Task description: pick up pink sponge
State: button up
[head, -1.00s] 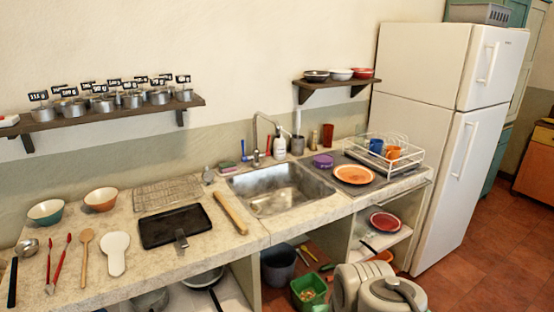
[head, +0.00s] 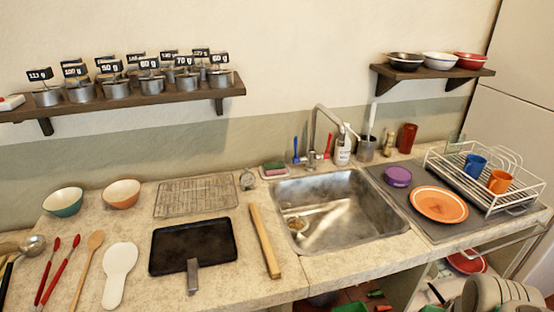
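A small sponge (head: 274,170), green on top with a pinkish lower edge, lies on the counter (head: 140,270) at the back left corner of the sink (head: 335,210). It sits just left of the tap (head: 318,135) and behind the end of a wooden rolling pin. Its details are small. My gripper is not in view. Only rounded pale grey links of my arm show at the bottom right, well apart from the sponge.
A wall shelf (head: 140,101) with labelled metal pots hangs above the counter. A black tray (head: 193,247), rolling pin (head: 264,240) and wire rack (head: 195,196) lie left of the sink. A purple round item (head: 397,176), orange plate (head: 438,204) and dish rack (head: 520,205) are on the right.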

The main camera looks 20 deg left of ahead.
aim_at(274, 167)
jog(key=u, duration=0.55)
jog(key=i, duration=0.9)
jog(key=u, duration=0.7)
